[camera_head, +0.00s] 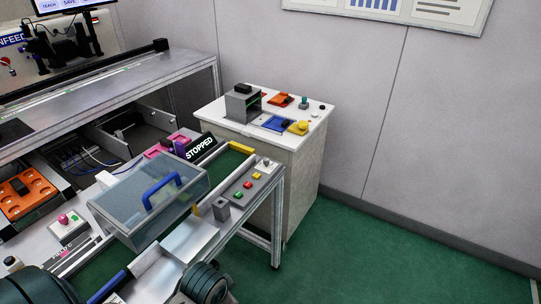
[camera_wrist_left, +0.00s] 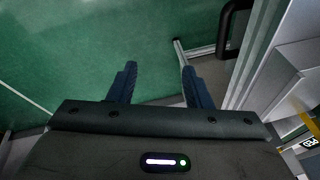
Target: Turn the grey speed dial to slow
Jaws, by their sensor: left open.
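A grey control box (camera_head: 247,184) sits on the front right of the machine bench. A small grey knob (camera_head: 265,162) stands at its far end, apparently the speed dial; its pointer and markings are too small to read. Several coloured buttons, with red (camera_head: 247,185) in the middle, run along the box. My left gripper (camera_wrist_left: 159,68) is open and empty in the left wrist view, over green floor, with a machine edge to its right. Its fingers do not show in the head view, and the dial cannot be made out in the wrist view. My right gripper is not visible.
A clear-lidded cover with a blue handle (camera_head: 161,190) stands left of the control box. A black "STOPPED" sign (camera_head: 200,146) is behind it. A white-topped cabinet (camera_head: 318,118) with small parts stands beyond. Green floor (camera_head: 370,250) is free at the right.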

